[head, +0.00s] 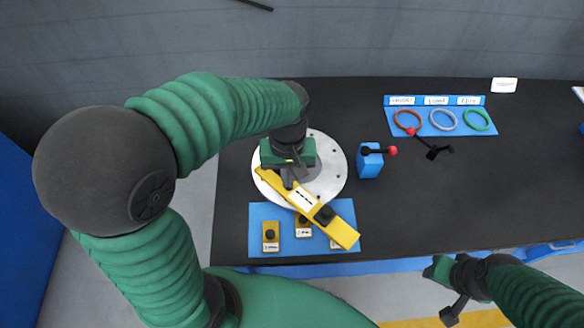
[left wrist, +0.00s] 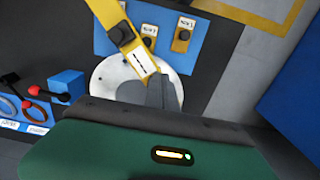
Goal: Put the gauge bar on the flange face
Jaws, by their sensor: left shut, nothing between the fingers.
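The yellow gauge bar (head: 341,232) has a white label and a dark knob. It lies slantwise, one end over the pale round flange face (head: 335,179) and the other reaching past the rim over the blue mat. It also shows in the left wrist view (left wrist: 138,63), across the flange face (left wrist: 103,76). My left gripper (head: 288,183) is shut and empty, right at the bar's flange end; whether it touches the bar is unclear. Its fingers show in the left wrist view (left wrist: 162,94). My right gripper (head: 451,314) is at the lower right, away from the table; its jaws are unclear.
A blue mat (head: 262,213) holds small yellow blocks with black knobs (head: 271,236). A blue block (head: 369,163) with a red-tipped lever stands right of the flange. Coloured rings (head: 444,120) lie on a blue board at the back. The table's right middle is clear.

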